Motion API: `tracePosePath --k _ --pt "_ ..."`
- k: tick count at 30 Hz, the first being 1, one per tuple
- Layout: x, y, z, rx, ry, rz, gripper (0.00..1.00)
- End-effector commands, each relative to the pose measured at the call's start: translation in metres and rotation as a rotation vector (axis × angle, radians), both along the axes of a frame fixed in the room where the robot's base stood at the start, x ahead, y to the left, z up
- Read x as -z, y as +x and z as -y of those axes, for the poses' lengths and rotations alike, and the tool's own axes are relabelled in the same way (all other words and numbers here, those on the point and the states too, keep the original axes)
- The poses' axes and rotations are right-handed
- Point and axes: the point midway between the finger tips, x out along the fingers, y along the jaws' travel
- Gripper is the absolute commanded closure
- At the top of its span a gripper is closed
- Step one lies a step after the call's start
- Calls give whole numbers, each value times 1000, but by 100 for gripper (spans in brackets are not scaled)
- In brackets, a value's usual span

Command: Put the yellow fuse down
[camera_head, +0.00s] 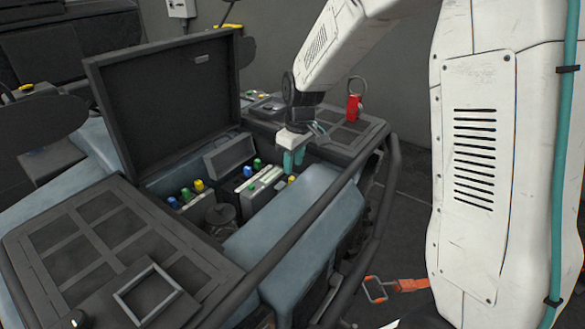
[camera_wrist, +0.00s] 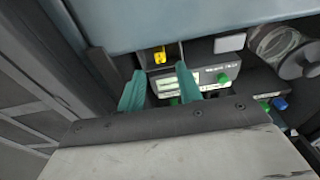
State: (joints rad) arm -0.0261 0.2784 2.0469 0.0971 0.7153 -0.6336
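A small yellow fuse (camera_wrist: 158,55) stands in a dark slot in the wrist view, just past my fingertips; a yellow spot by my gripper in the head view (camera_head: 292,179) looks like the same fuse. My gripper (camera_wrist: 160,82) has its two teal fingers spread with a gap between them. No fuse is held; the yellow fuse looks apart from both fingers. In the head view my gripper (camera_head: 293,158) hangs over the right side of the open bay.
The bay's dark lid (camera_head: 165,100) stands open at the back left. Green fuses (camera_head: 257,163) sit on a light block in the middle of the bay. A blue-grey padded edge (camera_head: 280,215) and dark rail border the front. A red tag (camera_head: 354,108) stands on the right panel.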

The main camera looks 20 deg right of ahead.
Motion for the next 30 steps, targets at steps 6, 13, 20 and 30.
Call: tracePosePath --k 6,13,20,30 --pt "-50 -4 3 1 0 5 65" --pt "-79 -8 5 1 1 1 65" --pt "-86 -12 6 5 0 1 65" --pt "-144 -135 15 211 1 2 65"
